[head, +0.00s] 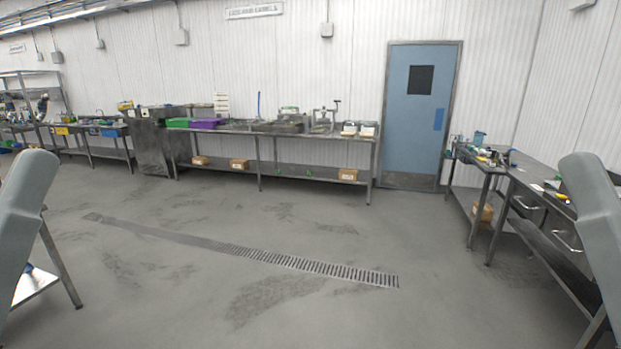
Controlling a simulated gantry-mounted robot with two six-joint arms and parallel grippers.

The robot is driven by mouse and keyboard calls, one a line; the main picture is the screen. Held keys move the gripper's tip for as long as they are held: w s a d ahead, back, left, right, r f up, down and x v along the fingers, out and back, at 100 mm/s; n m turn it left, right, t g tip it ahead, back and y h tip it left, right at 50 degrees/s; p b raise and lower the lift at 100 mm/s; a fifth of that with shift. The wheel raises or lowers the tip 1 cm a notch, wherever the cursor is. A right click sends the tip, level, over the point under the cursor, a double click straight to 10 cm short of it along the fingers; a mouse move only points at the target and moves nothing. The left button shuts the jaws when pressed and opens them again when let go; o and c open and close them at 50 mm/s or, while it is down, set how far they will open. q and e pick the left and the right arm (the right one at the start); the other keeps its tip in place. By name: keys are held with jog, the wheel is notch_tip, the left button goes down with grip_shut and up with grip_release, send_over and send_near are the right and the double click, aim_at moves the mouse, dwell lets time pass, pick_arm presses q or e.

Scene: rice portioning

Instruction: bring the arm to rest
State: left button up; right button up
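In the head view a grey link of my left arm stands at the left edge and a grey link of my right arm stands at the right edge. Both links run out of the picture at the sides. Neither gripper shows, so I cannot see whether they hold anything. No rice, bowl or scoop can be made out.
A long steel table (270,133) with bins stands along the far wall, left of a blue door (419,115). A cluttered steel bench (526,181) is at the right. A table corner (36,284) shows at lower left. The floor (300,225) with a drain grate (310,266) is clear.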

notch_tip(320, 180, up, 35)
jog(key=p, duration=3.2)
